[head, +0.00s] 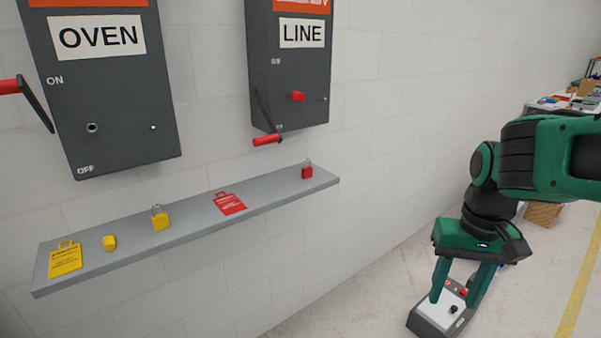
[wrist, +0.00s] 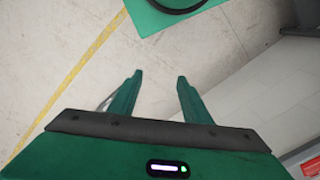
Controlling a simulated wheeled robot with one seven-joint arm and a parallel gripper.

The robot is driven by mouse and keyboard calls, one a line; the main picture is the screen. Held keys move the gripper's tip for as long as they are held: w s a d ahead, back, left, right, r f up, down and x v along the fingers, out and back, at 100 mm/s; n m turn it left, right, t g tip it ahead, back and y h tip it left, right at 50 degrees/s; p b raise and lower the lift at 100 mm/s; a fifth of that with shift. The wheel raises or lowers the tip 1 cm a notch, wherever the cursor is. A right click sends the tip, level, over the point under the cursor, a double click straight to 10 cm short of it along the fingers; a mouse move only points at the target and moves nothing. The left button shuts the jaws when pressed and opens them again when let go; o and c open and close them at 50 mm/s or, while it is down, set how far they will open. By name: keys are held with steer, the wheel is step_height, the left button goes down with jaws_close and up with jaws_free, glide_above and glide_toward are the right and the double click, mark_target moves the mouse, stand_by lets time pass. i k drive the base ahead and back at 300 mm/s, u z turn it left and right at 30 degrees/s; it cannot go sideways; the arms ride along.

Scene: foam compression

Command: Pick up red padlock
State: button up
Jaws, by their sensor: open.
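The red padlock (head: 307,172) stands upright near the right end of a grey wall shelf (head: 190,222), with its shackle up. My gripper (head: 450,300) is to the right of the shelf and lower than it, well apart from the padlock, with its fingers pointing down. The wrist view shows its two fingers (wrist: 157,80) spread, with nothing between them but bare floor. The padlock does not show in the wrist view.
The shelf also holds a red tag (head: 228,203), a yellow padlock (head: 159,219), a small yellow piece (head: 109,243) and a yellow tag (head: 65,260). The LINE box (head: 290,75) and OVEN box (head: 110,120) hang above, with red-handled levers sticking out.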

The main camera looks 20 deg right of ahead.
mark_target(306, 172)
steer(key=u, duration=0.05)
steer(key=k, duration=0.55)
steer(key=z, duration=0.2)
steer(key=i, duration=0.55)
steer(key=z, duration=0.55)
steer(key=i, duration=0.75)
steer(key=z, duration=0.35)
